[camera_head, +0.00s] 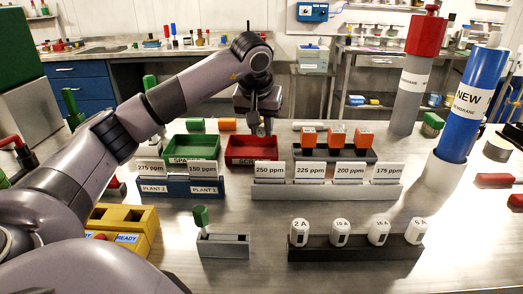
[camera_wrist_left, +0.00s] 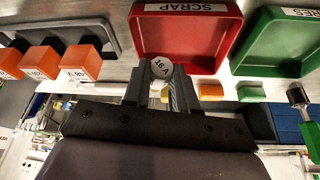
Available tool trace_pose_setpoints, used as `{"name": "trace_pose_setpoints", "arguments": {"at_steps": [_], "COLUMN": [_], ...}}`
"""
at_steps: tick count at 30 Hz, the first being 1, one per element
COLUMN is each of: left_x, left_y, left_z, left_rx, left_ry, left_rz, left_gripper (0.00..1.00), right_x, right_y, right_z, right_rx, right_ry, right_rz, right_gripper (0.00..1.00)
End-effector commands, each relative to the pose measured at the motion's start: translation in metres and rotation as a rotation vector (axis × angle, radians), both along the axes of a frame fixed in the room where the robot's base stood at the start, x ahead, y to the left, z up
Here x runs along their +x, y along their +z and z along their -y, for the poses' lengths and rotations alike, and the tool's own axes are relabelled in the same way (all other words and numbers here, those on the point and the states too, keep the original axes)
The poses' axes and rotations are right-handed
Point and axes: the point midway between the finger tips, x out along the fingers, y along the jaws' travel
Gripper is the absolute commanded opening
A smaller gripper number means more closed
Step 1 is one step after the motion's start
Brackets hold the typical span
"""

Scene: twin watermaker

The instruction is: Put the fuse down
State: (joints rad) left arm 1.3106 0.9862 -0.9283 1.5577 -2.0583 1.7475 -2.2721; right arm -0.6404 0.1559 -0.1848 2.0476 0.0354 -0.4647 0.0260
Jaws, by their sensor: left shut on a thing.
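My left gripper (camera_head: 265,122) is shut on a white round fuse marked 16 A (camera_wrist_left: 161,67), which shows between its fingers in the left wrist view. The gripper points down at the back edge of the red SCRAP tray (camera_head: 240,152); the gap between fuse and tray is hard to judge. The tray also shows in the left wrist view (camera_wrist_left: 185,66), and its visible floor is bare. My right gripper is not in view.
A green SPARES tray (camera_head: 215,157) stands left of the red one. Orange blocks (camera_head: 337,137) sit in a rack to the right. A row of ppm cards (camera_head: 325,190) stands in front. Tall membrane cylinders, one blue (camera_head: 472,105), rise at right. Bare metal lies around the front rack.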

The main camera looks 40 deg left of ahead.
Motion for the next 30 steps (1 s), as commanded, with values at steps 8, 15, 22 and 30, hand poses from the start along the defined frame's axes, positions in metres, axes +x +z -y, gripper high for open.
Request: {"name": "trace_pose_setpoints", "arguments": {"at_steps": [8,15,22,30], "left_x": [0.0,0.0,0.0,0.0], "left_y": [-0.024,-0.056,-0.056,-0.059], "left_z": [0.0,0.0,0.0,0.0], "left_rx": [0.002,0.001,0.001,0.0], "left_ry": [0.001,0.0,0.001,0.0], "left_rz": [-0.001,0.0,0.002,0.001], "left_gripper": [0.0,0.0,0.0,0.37], "right_x": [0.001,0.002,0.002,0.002], "right_y": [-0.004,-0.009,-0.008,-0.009], "right_z": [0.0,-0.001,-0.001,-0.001], "right_rx": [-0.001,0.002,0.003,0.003], "right_ry": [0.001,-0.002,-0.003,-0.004], "right_rz": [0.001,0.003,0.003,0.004], "right_gripper": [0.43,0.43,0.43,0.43]}}
